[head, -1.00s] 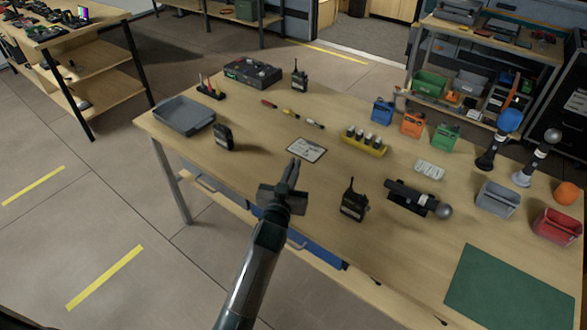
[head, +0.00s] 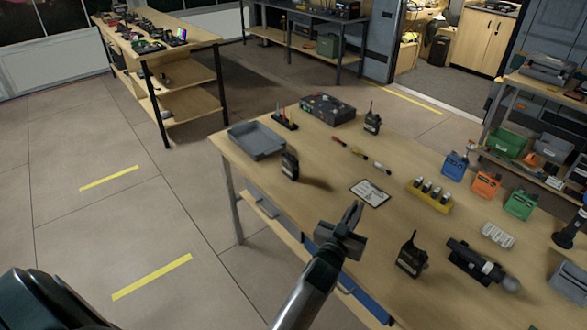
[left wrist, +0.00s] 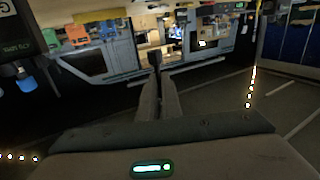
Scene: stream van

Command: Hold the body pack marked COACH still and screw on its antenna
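My left gripper (head: 355,209) is over the near edge of the bench, close to a white printed card (head: 370,193). Three dark body packs stand on the bench: one near the right (head: 411,262), one near the left (head: 290,166), one at the back (head: 371,123). The near right and back packs show antennas. I cannot read which is marked COACH. Three thin sticks with red (head: 339,142), yellow (head: 357,153) and white (head: 382,168) parts lie mid-bench, possibly antennas. My right gripper is out of view.
A grey tray (head: 257,143) and a dark case (head: 327,109) stand at the bench's far left. A yellow holder (head: 429,198), coloured bins (head: 487,184) and a dark clamp-like device (head: 475,262) stand at the right. Bare wood surrounds the card.

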